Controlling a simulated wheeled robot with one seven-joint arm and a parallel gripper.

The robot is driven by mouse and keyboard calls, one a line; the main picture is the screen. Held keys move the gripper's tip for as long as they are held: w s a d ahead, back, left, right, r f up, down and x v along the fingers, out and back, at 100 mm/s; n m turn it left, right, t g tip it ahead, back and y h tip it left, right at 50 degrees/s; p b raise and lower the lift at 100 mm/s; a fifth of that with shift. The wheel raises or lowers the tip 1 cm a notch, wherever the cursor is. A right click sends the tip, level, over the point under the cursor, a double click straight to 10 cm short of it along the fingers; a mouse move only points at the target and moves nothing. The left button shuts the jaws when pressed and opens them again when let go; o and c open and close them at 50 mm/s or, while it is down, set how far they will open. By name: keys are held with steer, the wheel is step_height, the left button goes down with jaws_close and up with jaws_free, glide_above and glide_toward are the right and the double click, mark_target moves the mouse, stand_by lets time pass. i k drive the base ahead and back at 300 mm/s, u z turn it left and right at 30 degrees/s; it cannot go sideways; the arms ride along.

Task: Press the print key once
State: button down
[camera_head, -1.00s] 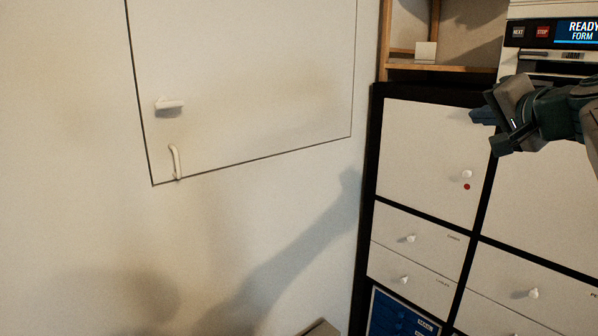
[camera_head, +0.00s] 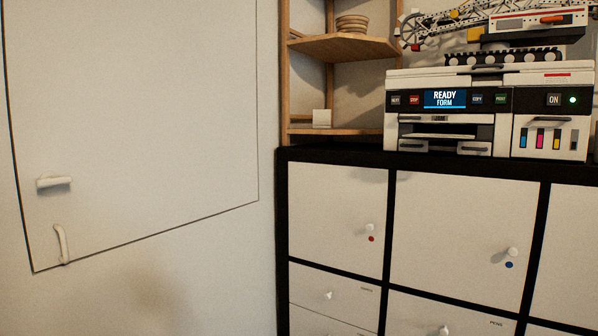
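A white and black printer (camera_head: 487,108) stands on top of the black-framed cabinet at the upper right. Its blue screen (camera_head: 444,98) reads READY FORM. A dark NEXT key (camera_head: 396,100) and a red STOP key (camera_head: 414,100) sit left of the screen. A dark COPY key (camera_head: 477,99) and a green key, apparently the print key (camera_head: 501,99), sit right of it. An ON key (camera_head: 553,99) with a lit green light (camera_head: 572,100) is farther right. My gripper is not in view.
The black-framed cabinet (camera_head: 282,215) has white doors and drawers with white knobs. A toy crane (camera_head: 470,24) sits on the printer. A wall panel with a handle (camera_head: 61,244) is at left.

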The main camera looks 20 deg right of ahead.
mark_target(500, 98)
steer(key=z, duration=1.5)
